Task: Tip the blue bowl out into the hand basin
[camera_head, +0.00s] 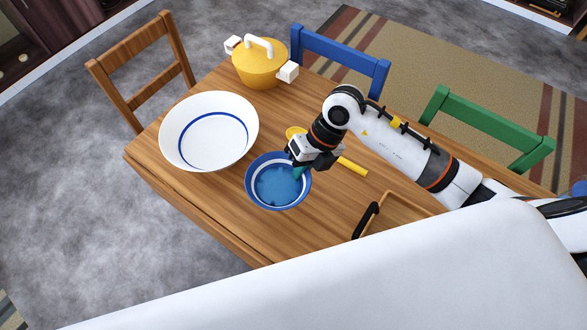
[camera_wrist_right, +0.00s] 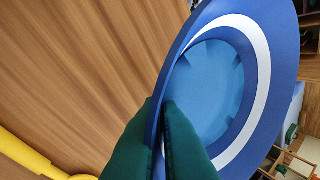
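The blue bowl (camera_head: 264,198) has a white band inside and a lighter blue, uneven-edged patch at its bottom. The hand basin (camera_head: 180,149) is a wide white bowl with a blue ring, on the table to the left of and behind the blue bowl. My right gripper (camera_head: 299,170) is at the blue bowl's right rim. In the right wrist view its green fingers (camera_wrist_right: 165,125) straddle the wall of the blue bowl (camera_wrist_right: 262,100), one inside and one outside, closed on it. Whether the bowl touches the table is unclear. My left gripper is out of view.
A yellow pot (camera_head: 259,72) with white handles stands at the far table end. A yellow utensil (camera_head: 353,166) lies partly behind my right gripper. A black-handled item (camera_head: 366,221) is at the near right. Wooden, blue and green chairs surround the table (camera_head: 222,200).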

